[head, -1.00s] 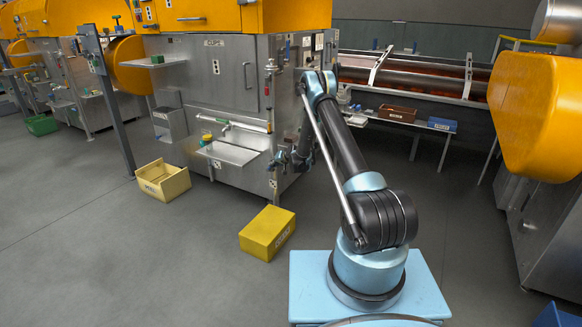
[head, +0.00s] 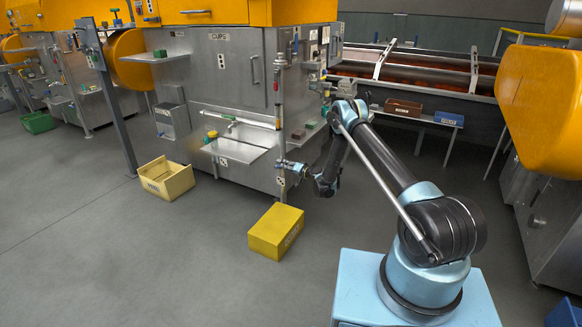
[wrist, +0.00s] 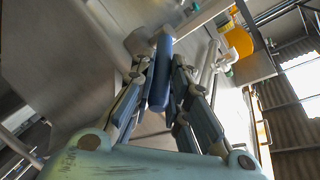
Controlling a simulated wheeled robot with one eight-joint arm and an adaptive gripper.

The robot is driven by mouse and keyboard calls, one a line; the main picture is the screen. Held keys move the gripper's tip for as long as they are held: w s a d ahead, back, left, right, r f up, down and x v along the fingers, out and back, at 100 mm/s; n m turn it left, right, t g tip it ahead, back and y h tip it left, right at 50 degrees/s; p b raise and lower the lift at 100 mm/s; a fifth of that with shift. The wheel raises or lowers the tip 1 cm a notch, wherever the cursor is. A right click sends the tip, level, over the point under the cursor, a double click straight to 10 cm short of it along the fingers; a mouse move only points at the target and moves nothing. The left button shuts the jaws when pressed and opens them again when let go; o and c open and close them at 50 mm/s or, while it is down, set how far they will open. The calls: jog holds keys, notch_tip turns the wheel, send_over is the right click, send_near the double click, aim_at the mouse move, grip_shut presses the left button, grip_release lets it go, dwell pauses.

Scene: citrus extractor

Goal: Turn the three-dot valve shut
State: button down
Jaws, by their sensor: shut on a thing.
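My gripper (head: 283,164) is at the lower part of a vertical pipe (head: 280,118) on the front right corner of the steel machine. In the wrist view, my gripper (wrist: 163,68) has its two fingers on either side of a blue bar-shaped handle (wrist: 160,72) and is shut on it. In the head view the handle is too small and too covered by the gripper to make out. A small white tag (head: 280,181) with dark marks hangs just below the gripper; its dots cannot be counted.
A yellow box (head: 276,231) stands on the floor below the gripper. An open cream bin (head: 166,178) is further left. A steel tray (head: 235,152) juts from the machine left of the pipe. Open grey floor lies in front.

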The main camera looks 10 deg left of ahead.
jog(key=shift+w+d, duration=0.35)
jog(key=c, duration=1.7)
grip_release()
jog(key=shift+o, duration=0.8)
jog(key=shift+s, duration=0.1)
jog(key=shift+s+a, duration=0.1)
jog(key=shift+a, duration=0.05)
jog(key=f+v, duration=0.1)
jog(key=v, duration=0.6)
jog(key=shift+d+r, duration=0.25)
jog(key=shift+r, duration=0.1)
